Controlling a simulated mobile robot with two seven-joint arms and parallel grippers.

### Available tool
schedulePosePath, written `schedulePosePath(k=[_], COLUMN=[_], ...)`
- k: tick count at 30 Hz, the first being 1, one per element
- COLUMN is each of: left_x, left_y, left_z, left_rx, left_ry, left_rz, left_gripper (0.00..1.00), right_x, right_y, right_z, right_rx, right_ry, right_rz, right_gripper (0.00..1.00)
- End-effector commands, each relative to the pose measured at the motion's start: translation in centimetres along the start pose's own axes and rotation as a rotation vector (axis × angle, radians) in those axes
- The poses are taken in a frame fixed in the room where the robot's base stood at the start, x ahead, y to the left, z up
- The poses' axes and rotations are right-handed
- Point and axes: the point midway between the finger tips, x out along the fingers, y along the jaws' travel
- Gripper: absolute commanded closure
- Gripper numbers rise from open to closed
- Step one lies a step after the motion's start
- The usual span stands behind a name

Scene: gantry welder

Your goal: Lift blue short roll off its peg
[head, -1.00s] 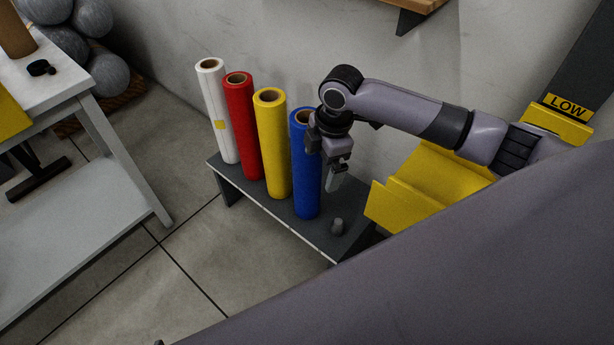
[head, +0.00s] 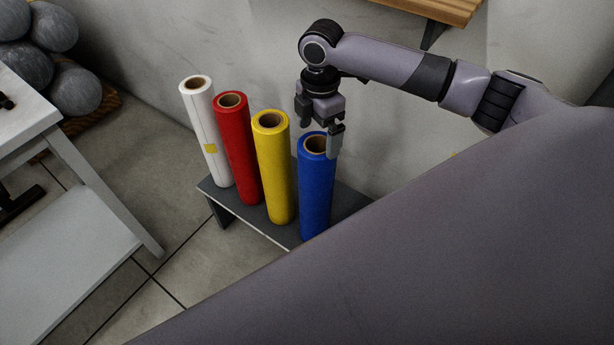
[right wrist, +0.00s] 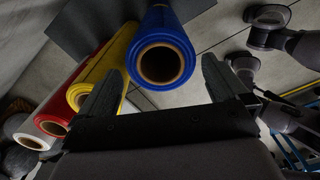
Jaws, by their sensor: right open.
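The blue roll (head: 317,195) stands upright on the dark low stand (head: 346,203), at the right end of a row of rolls. Its peg is hidden by the roll. My right gripper (head: 318,148) is above the blue roll's top end, open and empty. In the right wrist view the open end of the blue roll (right wrist: 162,38) shows ahead, between the two spread fingers of the gripper (right wrist: 160,88). I cannot tell whether a finger touches the roll. My left gripper is not in view.
A yellow roll (head: 273,180), a red roll (head: 238,160) and a white roll (head: 204,130) stand left of the blue one, the yellow closest. A pale table (head: 100,200) is at the left. A wall (head: 220,50) rises behind the stand.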

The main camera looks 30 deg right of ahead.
Motion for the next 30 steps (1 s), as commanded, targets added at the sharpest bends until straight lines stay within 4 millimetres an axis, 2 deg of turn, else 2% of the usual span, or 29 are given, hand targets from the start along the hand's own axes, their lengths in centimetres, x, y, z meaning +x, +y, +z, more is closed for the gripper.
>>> schedulePosePath(k=[8,15,18,26,27,29,30], left_x=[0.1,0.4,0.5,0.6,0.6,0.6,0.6], left_y=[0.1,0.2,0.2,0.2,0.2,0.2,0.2], left_z=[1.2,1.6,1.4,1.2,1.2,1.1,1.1], left_rx=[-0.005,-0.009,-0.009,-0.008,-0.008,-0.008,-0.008], left_ry=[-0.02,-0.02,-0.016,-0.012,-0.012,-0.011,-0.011], left_rz=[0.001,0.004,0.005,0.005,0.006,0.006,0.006], left_gripper=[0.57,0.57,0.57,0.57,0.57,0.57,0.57], right_x=[2.4,6.0,6.9,7.2,7.2,7.2,7.2], right_y=[-0.1,-0.1,-0.1,-0.1,-0.1,-0.1,-0.1], right_z=[-0.1,-0.2,-0.2,-0.2,-0.2,-0.2,-0.2], right_rx=[0.001,0.0,0.0,-0.001,-0.001,-0.001,-0.001], right_ry=[0.0,-0.001,-0.001,0.0,0.0,0.0,0.0], right_rz=[-0.003,-0.002,-0.001,0.001,0.001,0.0,0.0], right_gripper=[0.0,0.0,0.0,0.0,0.06,0.26,0.39])
